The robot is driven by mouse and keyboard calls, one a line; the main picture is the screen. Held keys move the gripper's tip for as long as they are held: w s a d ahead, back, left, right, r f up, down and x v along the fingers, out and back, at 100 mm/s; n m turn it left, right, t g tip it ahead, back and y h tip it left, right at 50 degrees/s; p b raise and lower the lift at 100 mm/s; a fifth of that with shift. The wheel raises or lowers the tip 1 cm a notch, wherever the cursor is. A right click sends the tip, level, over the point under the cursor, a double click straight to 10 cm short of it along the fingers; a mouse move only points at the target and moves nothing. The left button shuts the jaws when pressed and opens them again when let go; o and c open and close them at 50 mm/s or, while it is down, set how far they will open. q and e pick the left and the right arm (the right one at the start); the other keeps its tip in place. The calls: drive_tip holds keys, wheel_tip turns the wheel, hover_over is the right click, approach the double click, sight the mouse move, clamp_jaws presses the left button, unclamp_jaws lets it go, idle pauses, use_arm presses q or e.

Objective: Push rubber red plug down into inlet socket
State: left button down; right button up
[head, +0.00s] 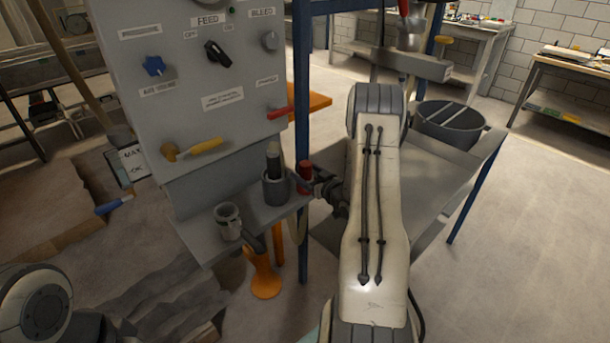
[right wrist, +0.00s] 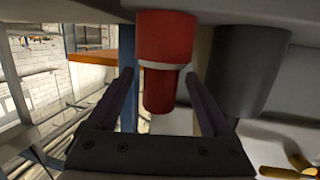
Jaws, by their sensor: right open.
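The red plug (head: 305,174) stands upright at the right end of the grey ledge, beside a dark grey cup. In the right wrist view the plug (right wrist: 166,45) has a wide red part, a pale ring and a narrower red part. My right gripper (head: 314,184) reaches the plug from the right. In the wrist view its fingers (right wrist: 163,82) are spread, one on each side of the plug, with gaps visible. I cannot make out the inlet socket or how deep the plug sits. My left gripper is not in view.
The dark grey cup (head: 276,190) holds a black cylinder. A metal cup (head: 229,222) stands farther left on the ledge (head: 250,222). The grey panel (head: 190,90) with knobs rises behind. A blue frame post (head: 303,90) stands close to the gripper.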

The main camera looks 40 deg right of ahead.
sight(301, 170)
drive_tip(key=x, duration=0.4)
drive_tip(key=shift+f+p, duration=0.15)
drive_tip(key=shift+p, duration=0.15)
clamp_jaws()
